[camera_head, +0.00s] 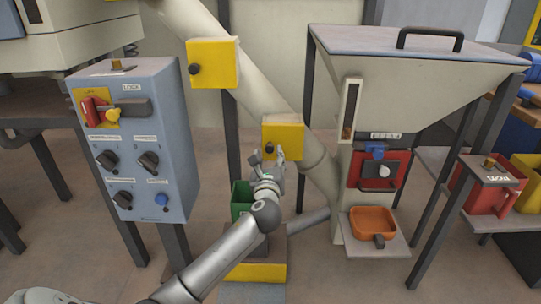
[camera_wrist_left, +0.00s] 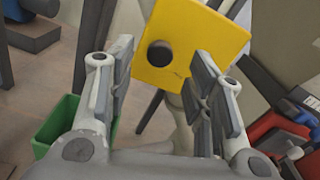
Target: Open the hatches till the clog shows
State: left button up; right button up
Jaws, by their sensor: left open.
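The lower yellow hatch (camera_head: 287,130) sits on the slanted pale pipe (camera_head: 255,98) and looks closed. Its dark round knob (camera_wrist_left: 160,53) shows in the left wrist view against the yellow plate (camera_wrist_left: 205,32). The upper yellow hatch (camera_head: 215,58), with a black knob (camera_head: 194,69), is higher on the pipe and also looks closed. My left gripper (camera_head: 268,157) is open just in front of the lower hatch; in the left wrist view its fingers (camera_wrist_left: 162,62) stand either side of the knob, with nothing held. No clog is visible. My right gripper is out of view.
A grey control box (camera_head: 150,185) with a red lever and dials stands left. A green bin (camera_head: 240,198) is below the pipe. The hopper (camera_head: 410,75), an orange tray (camera_head: 373,222) and a red container (camera_head: 483,198) are at right.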

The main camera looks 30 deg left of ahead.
aim_at(269, 150)
pick_arm(q)
jog(key=shift+b+x, duration=0.8)
jog(key=shift+x, duration=1.8)
jog(key=shift+c, duration=0.4)
grip_shut()
